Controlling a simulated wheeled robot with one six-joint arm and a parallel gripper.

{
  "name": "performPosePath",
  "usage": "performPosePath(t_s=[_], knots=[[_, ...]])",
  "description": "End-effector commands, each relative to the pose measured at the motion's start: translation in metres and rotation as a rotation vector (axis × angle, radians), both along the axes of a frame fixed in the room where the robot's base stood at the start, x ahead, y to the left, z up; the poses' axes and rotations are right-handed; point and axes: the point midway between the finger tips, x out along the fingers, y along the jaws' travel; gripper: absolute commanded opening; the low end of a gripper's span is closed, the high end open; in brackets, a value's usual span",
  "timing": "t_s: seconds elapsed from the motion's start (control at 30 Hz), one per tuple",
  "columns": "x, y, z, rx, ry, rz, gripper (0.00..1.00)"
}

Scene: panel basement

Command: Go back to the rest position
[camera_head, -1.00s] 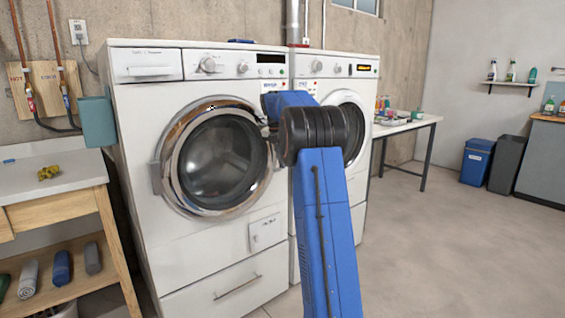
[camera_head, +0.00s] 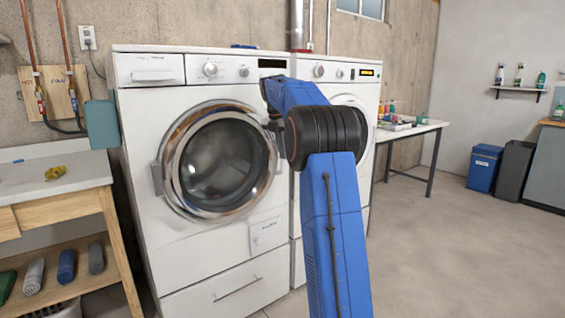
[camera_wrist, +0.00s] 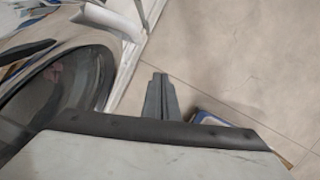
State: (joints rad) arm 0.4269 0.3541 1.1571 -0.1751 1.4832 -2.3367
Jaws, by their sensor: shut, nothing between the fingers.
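My gripper shows in the wrist view (camera_wrist: 160,97) as two grey fingers close together, empty, with pale floor tiles behind them. In the head view my blue arm rises in front of the two white machines, and my gripper is hidden or too unclear to make out there. The left washer (camera_head: 135,130) has its round glass door (camera_head: 220,160) closed or nearly so; I cannot tell which. A round dark door also fills the left of the wrist view (camera_wrist: 65,85).
The right machine (camera_head: 355,85) is partly behind my arm. A wooden bench (camera_head: 85,205) stands at left. A white table (camera_head: 415,128), a blue bin (camera_head: 483,167) and a dark bin (camera_head: 514,170) stand at right. The floor (camera_head: 450,250) at right is clear.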

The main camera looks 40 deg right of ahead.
Motion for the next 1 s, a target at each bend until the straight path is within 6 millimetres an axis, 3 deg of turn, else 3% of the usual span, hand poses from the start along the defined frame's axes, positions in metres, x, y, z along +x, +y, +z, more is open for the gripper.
performPosePath(t_s=[0.2,0.57,0.77,1.0], knots=[[-0.004,0.003,0.019,0.001,0.001,-0.001,0.00],[-0.009,0.010,0.025,0.003,-0.008,-0.021,0.00],[-0.036,0.054,0.034,0.020,-0.074,-0.157,0.00],[-0.087,0.121,0.036,0.070,-0.178,-0.394,0.00]])
